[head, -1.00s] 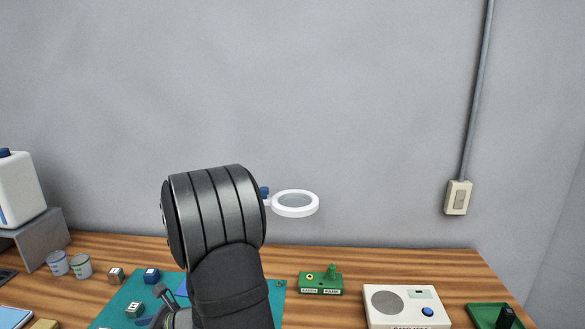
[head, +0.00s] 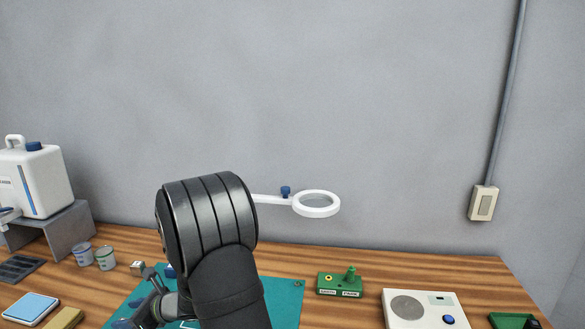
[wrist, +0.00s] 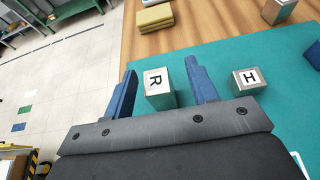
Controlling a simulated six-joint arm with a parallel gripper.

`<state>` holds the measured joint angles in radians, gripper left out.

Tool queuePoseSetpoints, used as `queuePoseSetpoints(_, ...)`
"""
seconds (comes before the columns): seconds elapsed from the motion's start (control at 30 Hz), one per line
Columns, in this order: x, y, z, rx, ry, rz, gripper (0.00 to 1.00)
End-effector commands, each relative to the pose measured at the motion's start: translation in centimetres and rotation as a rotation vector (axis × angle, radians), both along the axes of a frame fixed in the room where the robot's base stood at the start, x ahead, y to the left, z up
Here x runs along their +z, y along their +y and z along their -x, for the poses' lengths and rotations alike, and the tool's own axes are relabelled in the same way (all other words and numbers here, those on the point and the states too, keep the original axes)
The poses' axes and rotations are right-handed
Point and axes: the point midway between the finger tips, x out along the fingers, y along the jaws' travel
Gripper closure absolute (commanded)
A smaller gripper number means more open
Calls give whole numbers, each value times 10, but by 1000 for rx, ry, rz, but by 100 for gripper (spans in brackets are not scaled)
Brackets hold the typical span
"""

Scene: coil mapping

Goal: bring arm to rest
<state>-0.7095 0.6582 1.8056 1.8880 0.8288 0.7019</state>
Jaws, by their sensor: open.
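My gripper (wrist: 163,88) is open in the wrist view, its two blue fingers apart above the near edge of the teal mat (wrist: 225,67). A metal cube with a white face marked R (wrist: 157,84) shows between the fingers, and I cannot tell how far below them it is. A second cube marked H (wrist: 249,80) sits on the mat right of the right finger. In the head view my dark arm covers the middle of the mat (head: 284,300), and the fingertips are hard to make out there.
A green block with a post (head: 339,284) and a white speaker box (head: 425,308) stand to the right. A white ring lens (head: 316,203) is behind my arm. Two cups (head: 94,257), a white jug (head: 38,180) and a blue-topped pad (head: 30,307) are at left.

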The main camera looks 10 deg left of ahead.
Motion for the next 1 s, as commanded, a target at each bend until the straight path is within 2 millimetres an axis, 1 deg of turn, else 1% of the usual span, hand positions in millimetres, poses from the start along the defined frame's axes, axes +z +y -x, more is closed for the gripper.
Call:
queuePoseSetpoints(0.03, 6, -9, -5, -3, -2, -1, 47)
queuePoseSetpoints(0.53, 58, -88, -39, -3, -4, 0, 47)
queuePoseSetpoints(0.57, 57, -84, -41, 4, -2, 1, 47)
queuePoseSetpoints(0.6, 56, -73, -45, 12, 0, 2, 47)
queuePoseSetpoints(1.0, 54, 1, -78, 59, -1, 3, 47)
